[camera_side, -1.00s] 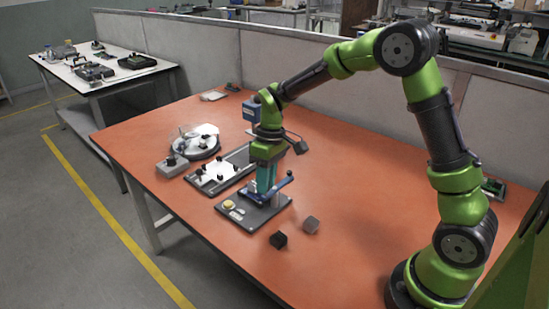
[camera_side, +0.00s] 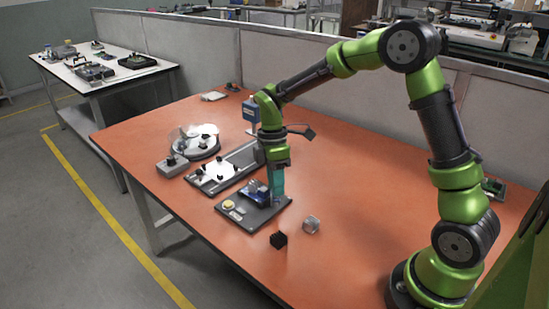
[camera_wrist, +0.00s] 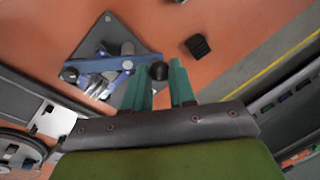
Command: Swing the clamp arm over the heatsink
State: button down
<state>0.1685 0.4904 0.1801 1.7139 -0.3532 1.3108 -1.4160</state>
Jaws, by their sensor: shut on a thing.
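The clamp fixture has a dark base plate (camera_side: 236,215) with a blue clamp arm (camera_side: 254,189) above it. In the wrist view the blue clamp arm (camera_wrist: 100,67) crosses the plate (camera_wrist: 118,35) and ends in a dark round knob (camera_wrist: 157,70). My gripper (camera_side: 278,197) is at the plate's right side, its teal fingers (camera_wrist: 166,80) pointing down and shut on the clamp arm at its knob end. A silvery ridged piece (camera_wrist: 97,87) shows partly beside the arm; I cannot tell whether it is the heatsink. A black finned block (camera_side: 278,240) lies on the table in front.
A grey cube (camera_side: 311,224) lies near the black block. A plate with white parts (camera_side: 215,173) and a round fixture (camera_side: 195,141) stand to the left.

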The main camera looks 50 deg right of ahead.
jog(key=shift+s+d+n+h, duration=0.15)
jog(key=shift+d+n+h, duration=0.15)
jog(key=shift+n, duration=1.05)
jog(key=shift+s+d+n+h, duration=0.15)
jog(key=shift+d+n, duration=0.25)
jog(key=shift+n, duration=1)
jog(key=shift+s+d+n+h, duration=0.1)
jog(key=shift+d+n+h, duration=0.2)
jog(key=shift+n, duration=1.05)
jog(key=shift+d, duration=0.1)
jog(key=c, duration=0.9)
grip_release()
jog(key=shift+c, duration=0.2)
jog(key=w+r, duration=0.3)
jog(key=r, duration=1.3)
jog(key=shift+a+r, duration=0.3)
jog(key=shift+a, duration=0.05)
